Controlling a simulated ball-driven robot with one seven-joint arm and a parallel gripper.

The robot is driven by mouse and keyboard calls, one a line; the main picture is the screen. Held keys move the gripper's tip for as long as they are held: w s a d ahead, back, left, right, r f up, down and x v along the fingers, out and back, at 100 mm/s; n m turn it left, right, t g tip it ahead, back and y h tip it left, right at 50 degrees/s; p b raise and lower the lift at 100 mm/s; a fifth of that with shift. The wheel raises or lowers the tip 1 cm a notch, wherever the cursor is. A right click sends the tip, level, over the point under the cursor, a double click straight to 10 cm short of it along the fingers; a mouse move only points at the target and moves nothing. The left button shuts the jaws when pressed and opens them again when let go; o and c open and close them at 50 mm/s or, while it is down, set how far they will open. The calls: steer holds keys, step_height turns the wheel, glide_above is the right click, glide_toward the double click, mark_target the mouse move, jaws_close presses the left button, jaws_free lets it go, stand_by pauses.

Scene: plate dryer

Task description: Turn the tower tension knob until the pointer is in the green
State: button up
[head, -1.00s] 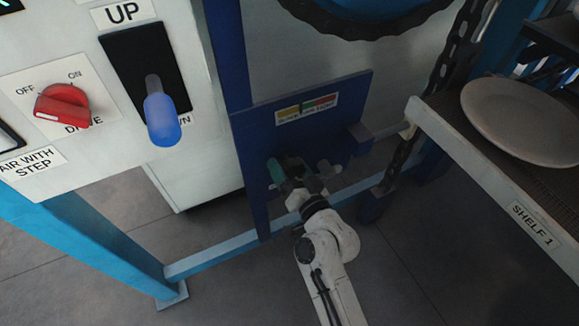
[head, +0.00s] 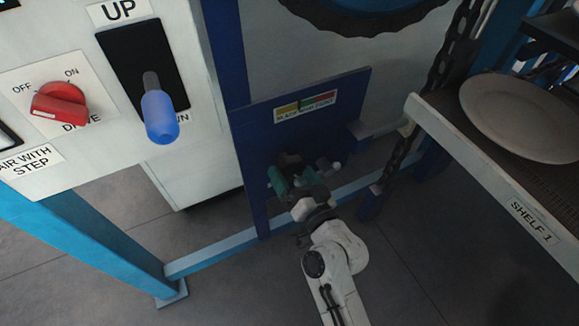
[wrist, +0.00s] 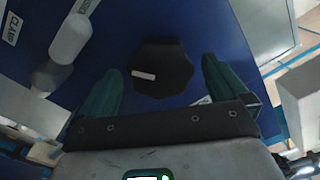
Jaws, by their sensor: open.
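The tension knob (wrist: 165,82) is a black, many-sided knob with a white mark, on a blue panel. In the wrist view it lies between and beyond my two teal fingers, with visible gaps on both sides. My gripper (wrist: 163,70) is open and empty, facing the knob. In the head view my gripper (head: 292,182) is low in front of the blue panel (head: 258,185), mostly covering the knob. Above it is the gauge strip (head: 306,106) with yellow, green and red bands. The pointer is too small to read surely.
A white handle (wrist: 70,40) sticks out left of the knob in the wrist view. Shelf 1 (head: 490,185), with a pale plate (head: 522,118), stands to the right. A control box with a red switch (head: 60,102) and blue lever (head: 160,117) stands left.

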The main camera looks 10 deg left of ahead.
steer(key=v, duration=0.7)
steer(key=shift+s+d+b, duration=0.2)
steer(key=shift+s+b, duration=0.1)
steer(key=shift+b, duration=0.05)
steer(key=s+d+f+g+h, duration=0.3)
steer(key=s+d+f+g, duration=0.1)
steer(key=s+d, duration=0.45)
steer(key=s+d+f+g+h, duration=0.3)
steer(key=s+d+g+h, duration=0.15)
steer(key=s+d, duration=0.4)
steer(key=s+d+f+g+h, duration=0.3)
steer(key=s+d+f+g, duration=0.15)
steer(key=s+d, duration=0.45)
step_height(320, 180, up, 25)
steer(key=d+m+p, duration=0.1)
steer(key=p, duration=2.2)
steer(key=shift+g+p, duration=0.3)
steer(key=shift+g, duration=0.1)
steer(key=shift+s+d+f, duration=0.1)
steer(key=shift+f, duration=0.1)
